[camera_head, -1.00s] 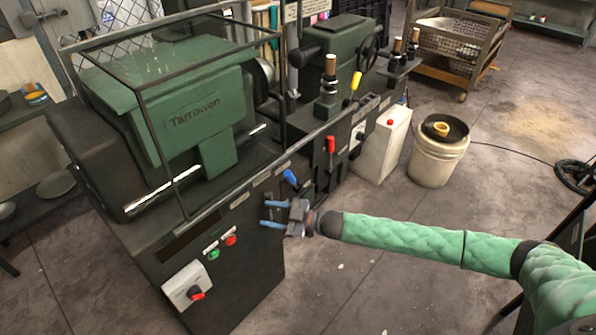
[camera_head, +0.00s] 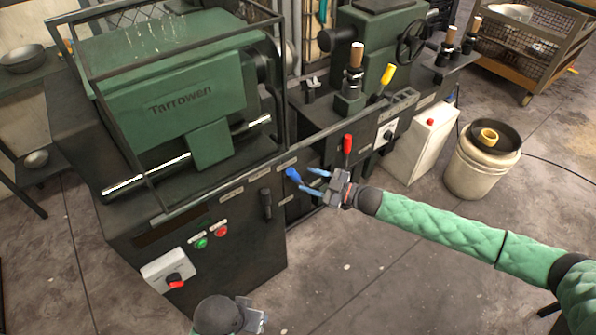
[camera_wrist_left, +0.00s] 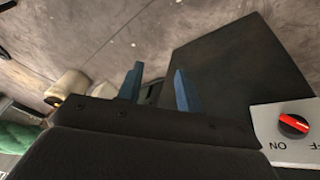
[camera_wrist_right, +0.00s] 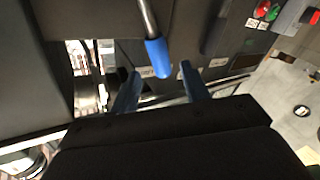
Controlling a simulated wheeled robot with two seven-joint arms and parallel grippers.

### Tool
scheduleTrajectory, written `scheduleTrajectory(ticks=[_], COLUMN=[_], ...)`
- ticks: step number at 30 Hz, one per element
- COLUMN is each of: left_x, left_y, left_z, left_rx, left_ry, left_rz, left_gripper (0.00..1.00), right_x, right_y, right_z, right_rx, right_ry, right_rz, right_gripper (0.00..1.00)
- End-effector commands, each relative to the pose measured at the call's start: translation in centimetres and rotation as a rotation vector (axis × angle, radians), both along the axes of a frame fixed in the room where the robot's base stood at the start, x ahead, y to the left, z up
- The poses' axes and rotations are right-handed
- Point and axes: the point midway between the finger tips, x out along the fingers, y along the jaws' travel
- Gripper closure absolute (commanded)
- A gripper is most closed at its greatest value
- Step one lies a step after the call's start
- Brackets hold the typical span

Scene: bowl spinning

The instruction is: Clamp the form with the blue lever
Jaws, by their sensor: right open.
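The blue lever (camera_head: 293,174) sticks out from the front of the machine below the green Tarrowen housing (camera_head: 185,95). My right gripper (camera_head: 313,182) is open, with its blue fingers just right of the lever's tip. In the right wrist view the blue lever tip (camera_wrist_right: 158,52) shows ahead, between the line of the two open fingers (camera_wrist_right: 158,90), and looks apart from them. The form itself I cannot make out. My left gripper (camera_head: 250,318) is partly in view at the bottom; in the left wrist view its fingers (camera_wrist_left: 160,88) stand apart and empty.
A red lever (camera_head: 347,143) and a yellow lever (camera_head: 387,73) stand to the right. Green (camera_head: 201,243) and red (camera_head: 221,231) buttons and a red-knobbed switch box (camera_head: 169,271) are on the machine front. A white bucket (camera_head: 481,165) stands on the floor at right.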

Motion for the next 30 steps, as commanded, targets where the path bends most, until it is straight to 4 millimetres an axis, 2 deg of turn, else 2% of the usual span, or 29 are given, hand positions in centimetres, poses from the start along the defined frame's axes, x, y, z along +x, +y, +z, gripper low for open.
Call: scheduleTrajectory(ticks=[6,12,25,26,30], left_x=[-0.3,-0.6,-0.8,-0.8,-0.8], left_y=[0.8,1.4,1.7,1.7,1.7], left_z=[1.2,1.9,2.0,2.0,2.0], left_rx=[0.019,0.033,0.038,0.038,0.038], left_ry=[0.020,0.037,0.045,0.045,0.045], left_rz=[0.007,0.012,0.015,0.015,0.015], left_gripper=[0.64,0.64,0.64,0.64,0.64], right_x=[1.4,2.3,2.6,2.6,2.6], right_y=[3.0,4.9,5.7,5.7,5.7], right_z=[0.3,0.1,0.0,0.0,0.1], right_rx=[0.001,0.000,0.000,0.000,0.000], right_ry=[0.000,0.000,0.000,0.000,0.000], right_rz=[0.000,0.000,0.000,0.000,0.000], right_gripper=[0.54,0.54,0.54,0.58,0.85])
